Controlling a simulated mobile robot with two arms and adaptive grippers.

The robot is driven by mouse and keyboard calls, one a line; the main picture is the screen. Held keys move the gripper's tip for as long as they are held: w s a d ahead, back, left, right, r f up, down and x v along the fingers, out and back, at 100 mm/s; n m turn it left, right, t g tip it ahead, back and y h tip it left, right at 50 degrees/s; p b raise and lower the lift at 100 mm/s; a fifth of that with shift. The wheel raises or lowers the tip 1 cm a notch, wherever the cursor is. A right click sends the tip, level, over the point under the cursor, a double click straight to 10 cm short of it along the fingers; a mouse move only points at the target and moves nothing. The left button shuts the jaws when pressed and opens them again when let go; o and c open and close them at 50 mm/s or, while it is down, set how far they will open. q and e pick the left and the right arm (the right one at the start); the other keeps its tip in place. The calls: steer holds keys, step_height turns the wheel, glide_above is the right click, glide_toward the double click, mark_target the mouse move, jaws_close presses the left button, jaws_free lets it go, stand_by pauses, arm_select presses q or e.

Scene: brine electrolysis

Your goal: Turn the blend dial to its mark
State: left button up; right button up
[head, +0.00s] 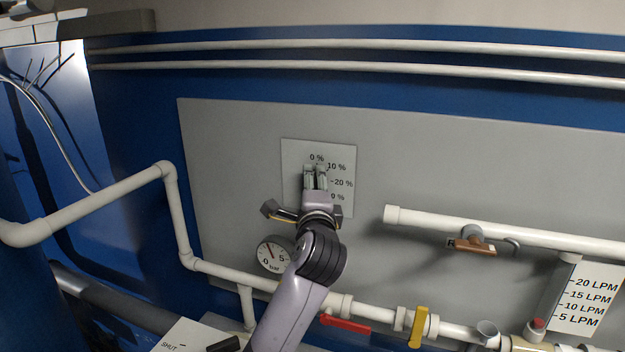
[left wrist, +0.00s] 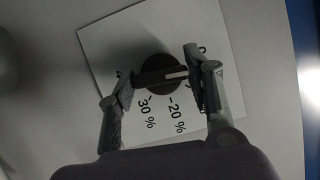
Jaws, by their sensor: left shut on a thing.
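The blend dial (left wrist: 157,72) is a dark round knob with a raised bar and a white pointer line, seen in the left wrist view. It sits on a white scale plate (head: 290,152) with percent labels, fixed to the grey wall panel. My left gripper (head: 316,172) reaches up to the plate and hides the dial in the head view. In the left wrist view its fingers (left wrist: 160,76) are shut on the dial's bar, one at each end. The white line points toward the right finger, which covers part of the scale; 20 % and 30 % stay readable below. My right gripper is not in view.
A pressure gauge (head: 273,254) sits below left of the plate, close to my left arm. White pipes run along the wall, with a red-handled valve (head: 345,324), a yellow one (head: 418,327) and a brown one (head: 474,247).

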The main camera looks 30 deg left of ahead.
arm_select(q)
steer(key=shift+n+p, duration=0.4)
steer(key=shift+n, duration=0.1)
stand_by(0.3)
steer(key=o, duration=1.1)
steer(key=shift+o, duration=0.2)
steer(key=v, duration=1.2)
steer(key=shift+r, duration=0.2)
steer(key=shift+f, duration=0.1)
